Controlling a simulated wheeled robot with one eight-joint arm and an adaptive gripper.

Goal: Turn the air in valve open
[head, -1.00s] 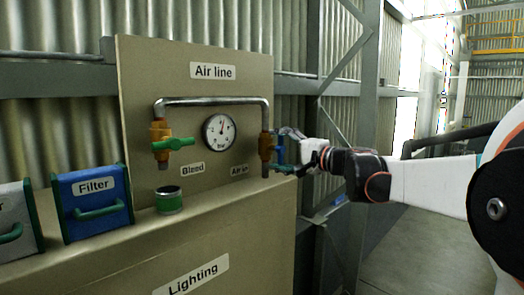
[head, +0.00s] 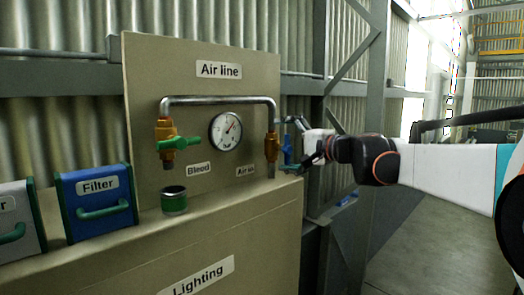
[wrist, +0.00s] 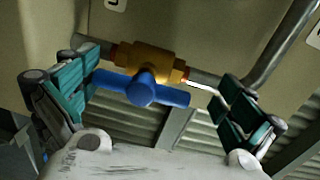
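The air in valve (head: 271,147) is a brass body on the right leg of the pipe, above the "Air in" label. Its blue handle (head: 287,151) stands upright in the head view. In the wrist view the handle (wrist: 145,92) lies roughly in line with the pipe, in front of the brass body (wrist: 150,62). My gripper (head: 293,146) is at the valve's right side. In the wrist view my gripper (wrist: 160,86) is open, with green-padded fingers apart on either side of the handle. The left finger is close to one handle end; contact cannot be told.
The bleed valve (head: 178,144) with a green handle is on the left pipe leg. A pressure gauge (head: 225,131) sits between the legs, its needle pointing up and right. A green-banded cup (head: 173,200) and the Filter box (head: 95,200) stand on the ledge. Open floor lies right.

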